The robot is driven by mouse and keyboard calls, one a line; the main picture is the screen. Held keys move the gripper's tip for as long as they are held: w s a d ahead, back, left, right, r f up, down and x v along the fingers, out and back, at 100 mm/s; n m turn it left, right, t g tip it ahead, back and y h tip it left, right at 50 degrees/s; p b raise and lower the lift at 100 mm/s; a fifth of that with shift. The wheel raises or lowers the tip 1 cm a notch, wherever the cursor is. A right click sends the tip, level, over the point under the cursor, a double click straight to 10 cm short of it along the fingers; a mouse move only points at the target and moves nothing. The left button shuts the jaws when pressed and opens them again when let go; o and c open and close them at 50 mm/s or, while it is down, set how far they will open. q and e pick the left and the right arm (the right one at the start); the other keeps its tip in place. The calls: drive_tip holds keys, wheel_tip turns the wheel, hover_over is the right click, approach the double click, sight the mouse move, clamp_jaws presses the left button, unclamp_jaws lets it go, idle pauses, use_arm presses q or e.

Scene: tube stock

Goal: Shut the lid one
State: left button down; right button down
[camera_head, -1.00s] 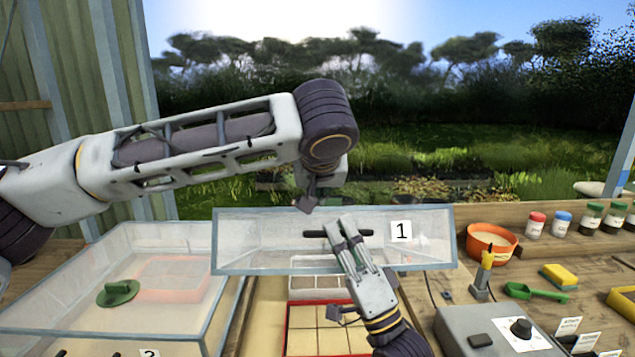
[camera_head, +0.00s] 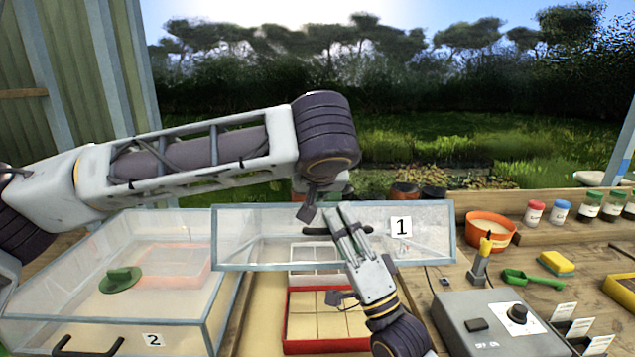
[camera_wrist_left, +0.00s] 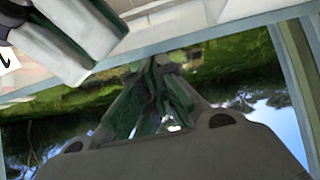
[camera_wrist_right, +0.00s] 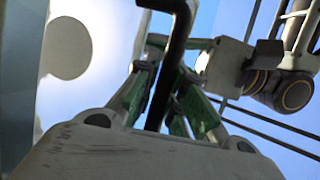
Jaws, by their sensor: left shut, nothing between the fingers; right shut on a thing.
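The lid one (camera_head: 270,245), a clear panel in a pale blue-grey frame with a "1" label (camera_head: 401,227), stands raised and tilted over its open box. My right gripper (camera_head: 338,221) is shut on the lid's black handle (camera_head: 316,231); the handle also shows between its fingers in the right wrist view (camera_wrist_right: 176,50). My left gripper (camera_head: 307,213) is shut and empty by the lid's upper part, left of my right gripper. Whether it touches the lid I cannot tell. Its closed fingers show in the left wrist view (camera_wrist_left: 158,98).
Under the lid are a white divided tray (camera_head: 316,280) and a red-rimmed tray (camera_head: 325,346). A closed box labelled "2" (camera_head: 200,336) stands left, a green object (camera_head: 121,281) on it. A grey control box (camera_head: 470,312), orange pot (camera_head: 491,230) and several jars stand right.

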drive_tip(key=shift+r+y, duration=0.3)
drive_tip(key=c, duration=1.6)
unclamp_jaws()
drive_tip(key=shift+o, duration=0.6)
drive_tip(key=shift+f, duration=0.15)
drive_tip(key=shift+f, duration=0.1)
drive_tip(key=v, duration=1.1)
drive_tip(key=shift+s+d, duration=0.2)
drive_tip(key=shift+s, duration=0.2)
drive_tip(key=shift+f, duration=0.15)
